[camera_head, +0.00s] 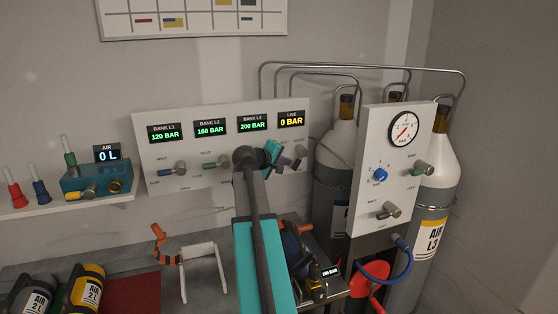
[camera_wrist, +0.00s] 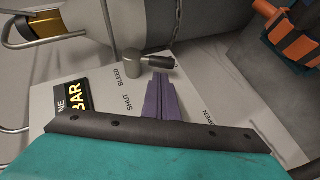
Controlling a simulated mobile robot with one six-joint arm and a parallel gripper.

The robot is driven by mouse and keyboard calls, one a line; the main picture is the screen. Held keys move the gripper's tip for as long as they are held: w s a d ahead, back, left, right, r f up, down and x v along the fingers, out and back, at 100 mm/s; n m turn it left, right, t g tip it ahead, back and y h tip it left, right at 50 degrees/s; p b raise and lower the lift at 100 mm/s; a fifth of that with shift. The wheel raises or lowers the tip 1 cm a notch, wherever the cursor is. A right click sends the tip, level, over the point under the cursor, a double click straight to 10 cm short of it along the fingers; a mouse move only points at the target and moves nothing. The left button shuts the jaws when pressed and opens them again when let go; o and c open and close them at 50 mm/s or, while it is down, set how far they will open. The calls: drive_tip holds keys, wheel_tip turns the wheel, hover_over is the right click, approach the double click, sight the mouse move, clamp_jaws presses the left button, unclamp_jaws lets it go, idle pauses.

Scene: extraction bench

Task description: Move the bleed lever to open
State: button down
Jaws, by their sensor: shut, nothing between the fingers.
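The bleed lever (camera_wrist: 156,61) is on the white panel (camera_wrist: 75,72) beside the word BLEED in the wrist view. It has a round metal hub and a short dark handle pointing right in that view. The SHUT label lies below the hub and the OPEN label lower right. My gripper (camera_wrist: 161,78) shows purple ridged fingers, shut and empty, with their tips just below the handle. I cannot tell whether they touch it. In the head view my gripper (camera_head: 283,160) is at the panel's right end, below the yellow LINE display (camera_head: 291,120), which reads 0 BAR. The lever is small and partly hidden there.
Left along the panel are the bank valves (camera_head: 180,168). A gauge board (camera_head: 394,200) and tall gas cylinders (camera_head: 438,180) stand close on the right. Below are a white stand (camera_head: 200,250) and small cylinders (camera_head: 88,288). Open air lies in front of the panel's left part.

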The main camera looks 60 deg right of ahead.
drive_tip(key=shift+x, duration=1.05)
